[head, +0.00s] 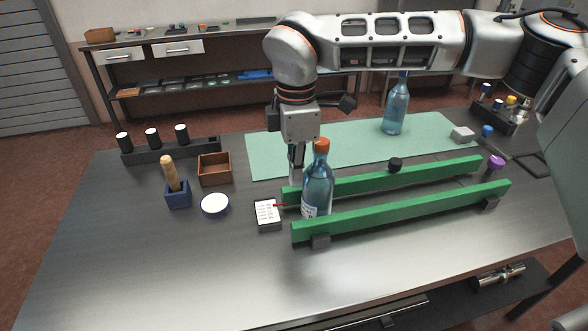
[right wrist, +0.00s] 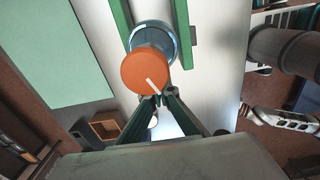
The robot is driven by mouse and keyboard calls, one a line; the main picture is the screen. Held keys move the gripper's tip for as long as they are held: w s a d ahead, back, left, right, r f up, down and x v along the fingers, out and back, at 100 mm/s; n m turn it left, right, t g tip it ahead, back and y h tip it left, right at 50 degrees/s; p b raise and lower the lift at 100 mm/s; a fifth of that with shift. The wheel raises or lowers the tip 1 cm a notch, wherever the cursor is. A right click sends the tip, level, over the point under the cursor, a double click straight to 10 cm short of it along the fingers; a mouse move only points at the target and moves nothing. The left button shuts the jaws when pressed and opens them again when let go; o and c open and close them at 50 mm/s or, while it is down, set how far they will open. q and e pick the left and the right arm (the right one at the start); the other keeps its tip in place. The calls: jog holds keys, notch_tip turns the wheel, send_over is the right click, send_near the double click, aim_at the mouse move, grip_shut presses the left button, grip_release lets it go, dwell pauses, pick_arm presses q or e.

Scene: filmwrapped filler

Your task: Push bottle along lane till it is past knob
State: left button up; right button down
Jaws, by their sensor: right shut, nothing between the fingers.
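A blue bottle (head: 318,186) with an orange cap stands upright at the left end of the lane between two green rails (head: 420,209). A black knob (head: 395,164) sits by the far rail, well to the right of the bottle. My right gripper (head: 297,178) points down, shut and empty, just left of the bottle. In the right wrist view its fingertips (right wrist: 161,98) are close beside the orange cap (right wrist: 146,69); I cannot tell whether they touch the bottle. The bottle partly hides the far rail's left end. My left gripper is not in view.
A second blue bottle (head: 396,108) stands on the green mat (head: 350,143) behind the lane. A card stand (head: 267,213), a white-topped dish (head: 215,205) and a wooden box (head: 214,169) are left of the lane. A purple-topped item (head: 496,163) is near its right end. The lane between bottle and knob looks clear.

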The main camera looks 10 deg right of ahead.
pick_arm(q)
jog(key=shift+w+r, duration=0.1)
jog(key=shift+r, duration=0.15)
pick_arm(e)
notch_tip(320, 180, down, 7)
jog(key=shift+r, duration=0.1)
